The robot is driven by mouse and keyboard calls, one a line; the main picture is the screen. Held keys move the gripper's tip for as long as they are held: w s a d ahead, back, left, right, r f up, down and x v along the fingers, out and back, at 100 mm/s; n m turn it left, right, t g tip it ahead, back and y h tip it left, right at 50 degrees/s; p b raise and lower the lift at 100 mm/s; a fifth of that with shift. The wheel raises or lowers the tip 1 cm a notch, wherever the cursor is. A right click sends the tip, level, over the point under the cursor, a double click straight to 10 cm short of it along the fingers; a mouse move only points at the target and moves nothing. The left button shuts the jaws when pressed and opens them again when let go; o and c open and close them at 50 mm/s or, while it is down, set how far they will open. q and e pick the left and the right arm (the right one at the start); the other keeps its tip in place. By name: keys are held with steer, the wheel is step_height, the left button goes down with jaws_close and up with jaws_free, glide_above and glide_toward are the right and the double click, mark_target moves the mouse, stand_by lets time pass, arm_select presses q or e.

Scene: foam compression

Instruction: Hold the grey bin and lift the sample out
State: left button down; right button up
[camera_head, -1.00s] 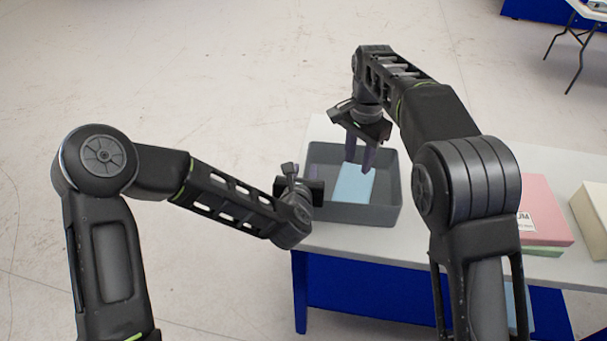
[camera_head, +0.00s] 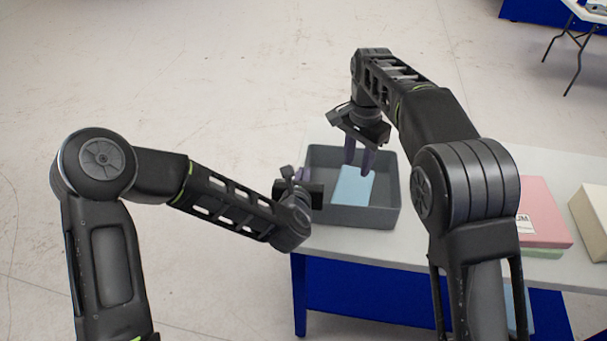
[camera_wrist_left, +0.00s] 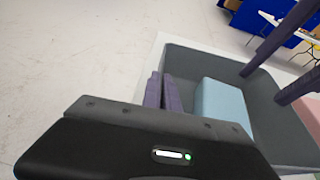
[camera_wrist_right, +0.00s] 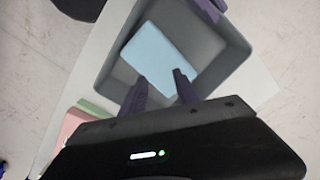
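The grey bin (camera_head: 352,215) is an open box standing on the white table. The sample (camera_head: 353,185), a light blue block, lies flat on the bin floor; the left wrist view (camera_wrist_left: 222,108) and right wrist view (camera_wrist_right: 160,58) also show it. My left gripper (camera_head: 304,175) is at the bin's left wall. In the left wrist view its fingers (camera_wrist_left: 163,92) are close together at the wall's rim, shut on it. My right gripper (camera_head: 359,160) points down above the sample, fingers apart and empty; the right wrist view (camera_wrist_right: 161,88) shows the gap between them.
A pink block (camera_head: 540,212) with a white label lies on a green one (camera_head: 541,252) to the right of the bin. A cream block (camera_head: 592,215) is at the right edge. The white table (camera_head: 410,252) has a bare strip in front of the bin.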

stand_by(0.8)
